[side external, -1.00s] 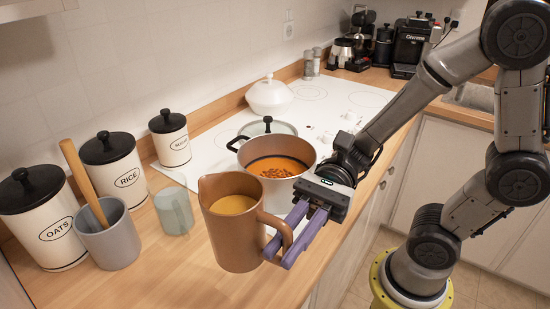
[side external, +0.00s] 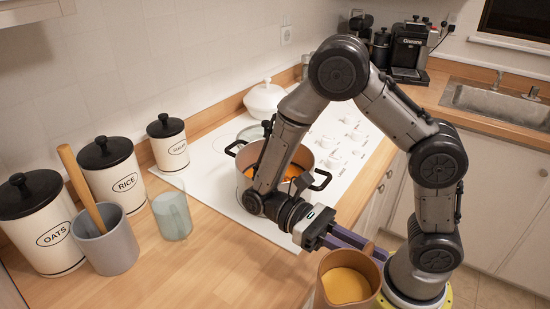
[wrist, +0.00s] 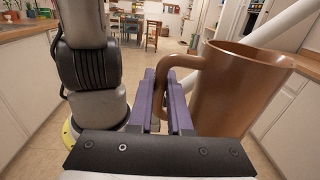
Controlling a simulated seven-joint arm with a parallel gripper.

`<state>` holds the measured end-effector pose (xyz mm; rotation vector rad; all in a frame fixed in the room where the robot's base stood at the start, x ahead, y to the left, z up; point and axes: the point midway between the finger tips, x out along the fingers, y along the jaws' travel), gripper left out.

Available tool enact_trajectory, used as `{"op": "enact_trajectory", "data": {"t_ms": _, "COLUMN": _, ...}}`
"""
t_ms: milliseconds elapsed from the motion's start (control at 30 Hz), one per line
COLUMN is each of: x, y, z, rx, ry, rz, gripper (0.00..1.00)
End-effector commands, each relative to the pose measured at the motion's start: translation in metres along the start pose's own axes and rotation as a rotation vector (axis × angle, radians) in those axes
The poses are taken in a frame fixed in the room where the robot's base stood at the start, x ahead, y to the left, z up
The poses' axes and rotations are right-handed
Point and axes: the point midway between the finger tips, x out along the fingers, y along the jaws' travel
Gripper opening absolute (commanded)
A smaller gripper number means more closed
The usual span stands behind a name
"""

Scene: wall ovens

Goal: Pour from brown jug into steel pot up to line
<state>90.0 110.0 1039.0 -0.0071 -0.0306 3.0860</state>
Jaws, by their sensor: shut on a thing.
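The brown jug (side external: 330,293) is upright, with orange-yellow liquid in it, at the bottom of the side view. It appears beyond the counter's front edge, low and to the right of the pot. My gripper (side external: 370,248) is shut on the jug's handle; in the wrist view its purple fingers (wrist: 161,82) are around the handle, with the jug body (wrist: 225,95) to their right. The steel pot (side external: 246,172) stands on the white stove with orange contents inside. My arm crosses in front of the pot and hides much of it; I cannot make out a fill line.
A clear glass (side external: 172,216), a grey crock (side external: 110,245) with a wooden handle and black-lidded canisters (side external: 112,172) stand on the left counter. A white lidded pot (side external: 265,98) is behind the steel pot.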

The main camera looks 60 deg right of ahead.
Motion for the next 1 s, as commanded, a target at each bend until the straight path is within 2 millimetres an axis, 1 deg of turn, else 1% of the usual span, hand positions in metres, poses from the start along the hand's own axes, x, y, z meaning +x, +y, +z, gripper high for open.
{"op": "enact_trajectory", "data": {"t_ms": 100, "x": -0.011, "y": 0.02, "z": -0.002, "rx": -0.004, "ry": -0.003, "rz": 0.185, "gripper": 0.0}}
{"op": "enact_trajectory", "data": {"t_ms": 267, "x": -0.032, "y": 0.045, "z": -0.002, "rx": -0.006, "ry": -0.005, "rz": 0.43, "gripper": 0.0}}
{"op": "enact_trajectory", "data": {"t_ms": 500, "x": -0.072, "y": 0.075, "z": 0.007, "rx": -0.009, "ry": -0.007, "rz": 0.784, "gripper": 0.0}}
{"op": "enact_trajectory", "data": {"t_ms": 733, "x": -0.117, "y": 0.091, "z": 0.025, "rx": -0.012, "ry": -0.008, "rz": 1.106, "gripper": 0.0}}
{"op": "enact_trajectory", "data": {"t_ms": 867, "x": -0.144, "y": 0.095, "z": 0.038, "rx": -0.015, "ry": -0.009, "rz": 1.284, "gripper": 0.0}}
{"op": "enact_trajectory", "data": {"t_ms": 1000, "x": -0.175, "y": 0.094, "z": 0.056, "rx": -0.018, "ry": -0.008, "rz": 1.473, "gripper": 0.0}}
